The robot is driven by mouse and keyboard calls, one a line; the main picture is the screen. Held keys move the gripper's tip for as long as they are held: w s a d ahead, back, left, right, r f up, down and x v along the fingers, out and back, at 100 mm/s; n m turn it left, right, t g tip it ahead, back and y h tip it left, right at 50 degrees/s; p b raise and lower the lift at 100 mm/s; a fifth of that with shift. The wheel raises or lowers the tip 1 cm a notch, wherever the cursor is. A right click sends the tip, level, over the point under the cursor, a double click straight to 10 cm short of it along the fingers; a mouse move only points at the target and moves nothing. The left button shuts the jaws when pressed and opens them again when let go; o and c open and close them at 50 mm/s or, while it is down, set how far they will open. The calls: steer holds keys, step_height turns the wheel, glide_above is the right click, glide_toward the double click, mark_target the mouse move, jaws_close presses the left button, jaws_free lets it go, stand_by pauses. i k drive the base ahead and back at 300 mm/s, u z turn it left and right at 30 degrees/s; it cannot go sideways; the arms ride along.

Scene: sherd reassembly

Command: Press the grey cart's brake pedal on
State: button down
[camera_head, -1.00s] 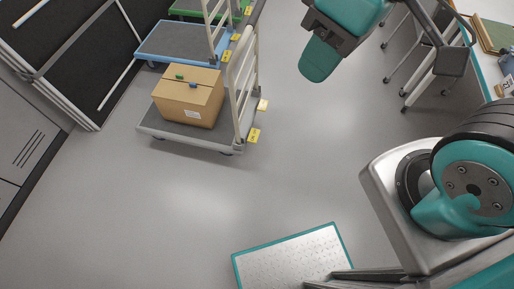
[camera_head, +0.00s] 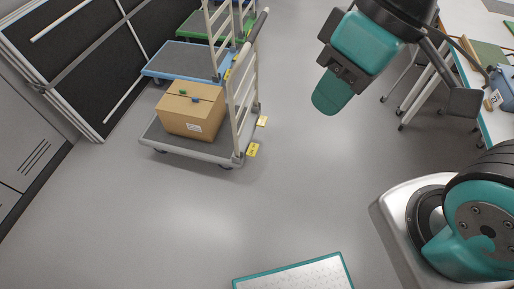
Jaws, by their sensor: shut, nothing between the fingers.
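The grey cart (camera_head: 205,152) stands left of centre, a cardboard box (camera_head: 192,111) on its deck and a cream handle frame (camera_head: 243,92) at its right end. Two small yellow plates stick out low at that end: a nearer one (camera_head: 253,150) with dark marks, and a farther one (camera_head: 262,121). I cannot tell which is the brake pedal or whether it is pressed. My gripper (camera_head: 328,102) is shut and empty, with teal fingers pointing down. In the picture it is right of the cart's handle end, apart from it.
A blue cart (camera_head: 180,60) and a green cart (camera_head: 197,25) stand behind the grey one. Dark panels (camera_head: 75,60) lean at the left. A table (camera_head: 490,118) stands at the right. A teal-edged metal plate (camera_head: 295,275) is at the bottom. Floor between is clear.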

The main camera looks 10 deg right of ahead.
mark_target(252, 151)
steer(key=z, duration=0.2)
steer(key=i, duration=1.25)
steer(key=u, duration=0.45)
